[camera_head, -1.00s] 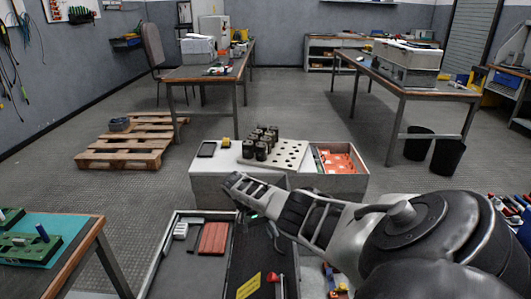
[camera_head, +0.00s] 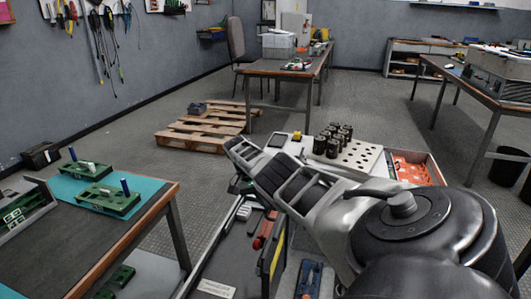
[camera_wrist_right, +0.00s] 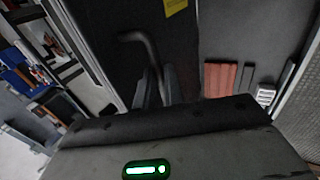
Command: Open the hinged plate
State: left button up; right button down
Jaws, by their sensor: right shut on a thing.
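The hinged plate (camera_head: 268,265) is a dark panel with a yellow label. In the head view it looks narrow and steeply tilted, at the right side of an open dark tray (camera_head: 228,258). In the right wrist view the plate (camera_wrist_right: 112,28) fills the upper middle, with a bent dark handle (camera_wrist_right: 143,44) on it. My right gripper's dark fingers (camera_wrist_right: 156,88) are shut on the handle's end, though the contact is partly hidden. In the head view my right gripper (camera_head: 243,178) reaches over the tray, its fingertips mostly hidden. My left gripper is not in view.
Red blocks (camera_head: 264,230) and a small white part (camera_head: 243,212) lie in the tray. A workbench (camera_head: 110,225) with green fixtures stands at left. A box (camera_head: 365,160) with dark cylinders on top stands behind my right arm. A pallet (camera_head: 205,130) lies beyond on open floor.

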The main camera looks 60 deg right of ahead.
jog(key=shift+a+f, duration=0.25)
jog(key=shift+f, duration=0.25)
jog(key=c, duration=1.6)
grip_release()
jog(key=shift+o, duration=0.6)
jog(key=shift+d+f, duration=0.1)
jog(key=shift+d, duration=0.1)
jog(key=shift+r, duration=0.2)
jog(key=shift+w+r, duration=0.1)
